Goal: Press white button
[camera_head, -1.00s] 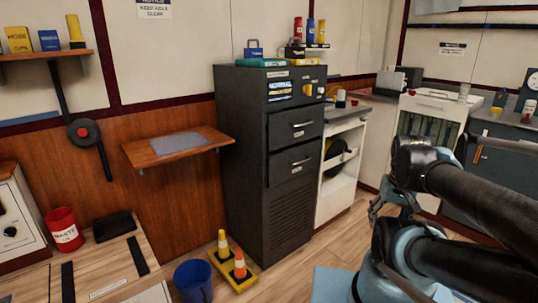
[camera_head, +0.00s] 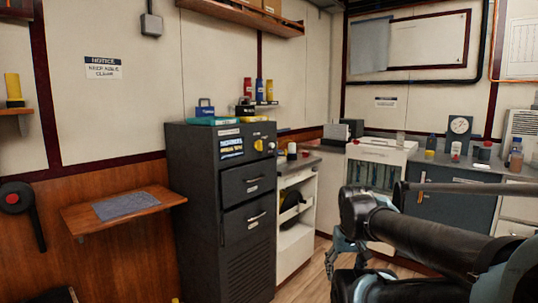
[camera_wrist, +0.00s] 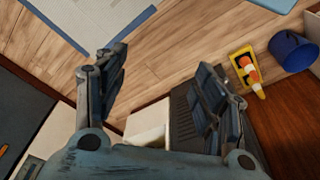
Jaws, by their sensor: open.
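I cannot make out a white button for certain in either view. The dark grey cabinet (camera_head: 200,200) stands left of centre in the head view. Its upper panel has a display (camera_head: 231,147), a yellow knob (camera_head: 258,145) and a small control beside it, too small to tell. My gripper (camera_wrist: 162,60) is open and empty in the wrist view, with its two fingers well apart over the wood floor. In the head view my gripper (camera_head: 345,256) hangs low right of the cabinet, apart from it, partly hidden by my arm.
A white shelf unit (camera_head: 295,246) stands right of the cabinet. A white unit with a dark slatted front (camera_head: 375,176) is farther back. A wooden wall shelf (camera_head: 120,209) juts out at left. A traffic cone (camera_wrist: 250,70) and blue bucket (camera_wrist: 293,52) stand on the floor.

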